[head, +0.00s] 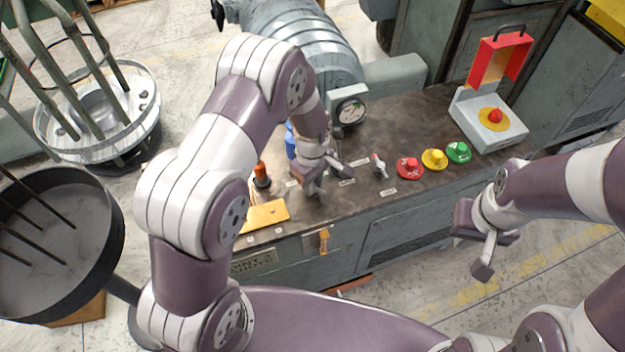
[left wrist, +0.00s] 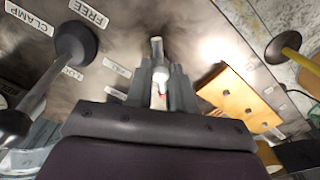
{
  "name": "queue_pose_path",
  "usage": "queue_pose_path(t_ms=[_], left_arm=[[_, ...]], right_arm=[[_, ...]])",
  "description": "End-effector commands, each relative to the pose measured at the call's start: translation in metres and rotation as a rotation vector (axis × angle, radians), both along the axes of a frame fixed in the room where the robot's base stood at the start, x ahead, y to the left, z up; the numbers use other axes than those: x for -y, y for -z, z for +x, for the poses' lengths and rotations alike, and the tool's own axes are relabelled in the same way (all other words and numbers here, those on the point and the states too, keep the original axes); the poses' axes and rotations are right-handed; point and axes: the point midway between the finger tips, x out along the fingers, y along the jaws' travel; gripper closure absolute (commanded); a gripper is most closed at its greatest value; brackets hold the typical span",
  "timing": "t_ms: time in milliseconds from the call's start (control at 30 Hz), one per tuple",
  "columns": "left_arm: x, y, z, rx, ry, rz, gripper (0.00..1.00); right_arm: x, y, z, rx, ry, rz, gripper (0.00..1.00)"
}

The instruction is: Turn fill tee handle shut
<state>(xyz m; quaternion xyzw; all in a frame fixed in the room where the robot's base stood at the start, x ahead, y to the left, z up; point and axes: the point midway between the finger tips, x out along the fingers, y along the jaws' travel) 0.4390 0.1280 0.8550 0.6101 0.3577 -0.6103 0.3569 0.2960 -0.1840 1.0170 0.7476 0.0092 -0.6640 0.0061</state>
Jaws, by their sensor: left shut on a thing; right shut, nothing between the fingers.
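My left gripper (head: 312,188) is low over the middle of the dark bench top, its fingers pointing down. In the left wrist view the fingers (left wrist: 158,90) are shut on a small pale metal handle (left wrist: 157,50) with a spot of red between the fingertips. My right gripper (head: 484,264) is shut and empty, off the bench's front right, over the floor.
A dark round-knobbed lever (left wrist: 75,42) stands near the CLAMP and FREE labels. A small red-tipped switch (head: 379,166) and red (head: 410,167), yellow (head: 434,159) and green (head: 458,152) buttons are to the right. An orange plate (head: 265,215) and an orange-topped post (head: 261,174) are to the left.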

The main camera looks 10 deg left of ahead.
Motion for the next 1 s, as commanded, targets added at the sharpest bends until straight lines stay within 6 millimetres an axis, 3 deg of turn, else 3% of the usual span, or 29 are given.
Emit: queue_pose_path(t_ms=[533,567,600,633,900,1000], left_arm=[[-0.0003,-0.0023,0.0031,0.009,-0.022,0.0,1.0],[-0.0003,-0.0023,0.0031,0.009,-0.022,0.0,0.71],[-0.0003,-0.0022,0.0029,0.008,-0.022,-0.001,0.58],[-0.0003,-0.0021,0.0027,0.008,-0.022,-0.001,0.52],[-0.0001,-0.0016,0.0012,0.004,-0.021,0.0,0.52],[0.0,-0.0108,0.0021,0.006,-0.021,-0.001,0.52]], right_arm=[[0.0,-0.0008,0.0,0.0,0.0,0.0,1.0],[0.0,-0.0008,0.0,0.0,0.0,0.0,1.0],[0.0,-0.0008,0.0,0.0,0.0,0.0,1.0],[0.0,-0.0009,0.0,0.0,0.0,0.0,1.0],[0.0,-0.0006,-0.0001,0.0,0.0,0.0,1.0],[0.0,0.0005,0.0,0.0,0.0,0.0,1.0]])
